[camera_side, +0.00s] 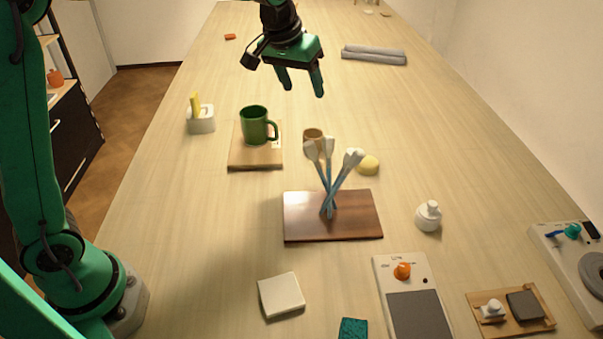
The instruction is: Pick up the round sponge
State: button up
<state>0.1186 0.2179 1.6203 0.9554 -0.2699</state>
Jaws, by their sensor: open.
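The round sponge appears to be the small pale yellow disc (369,166) on the table, right of the middle, just behind and beside the brushes (330,180). Its left edge is close to the brush heads. My gripper (303,91) is open and empty, fingers pointing down, above the far part of the table. In the picture it is up and to the left of the sponge, clearly apart from it.
The brushes stand above a dark wooden board (300,225). A green mug (254,125) sits on a light board (240,160). A small brown cup (313,138) and a white bottle (428,216) stand near the sponge. Grey rolls (374,54) lie farther back. Table right of the sponge is clear.

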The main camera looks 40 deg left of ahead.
jog(key=w+d+f, duration=0.4)
jog(key=w+f, duration=0.3)
jog(key=w, duration=0.2)
jog(key=n+g, duration=0.1)
send_near(366, 160)
jog(key=shift+w+f, duration=0.4)
jog(key=shift+f, duration=0.05)
jog(key=shift+w+d+f, duration=0.1)
jog(key=shift+w+f, duration=0.05)
jog(key=shift+f, duration=0.2)
jog(key=shift+x, duration=1.25)
jog(key=shift+f, duration=0.1)
jog(key=shift+s+x, duration=0.15)
jog(key=shift+x, duration=1.1)
jog(key=shift+s+x, duration=0.15)
jog(key=shift+x, duration=1.05)
jog(key=shift+f, duration=0.1)
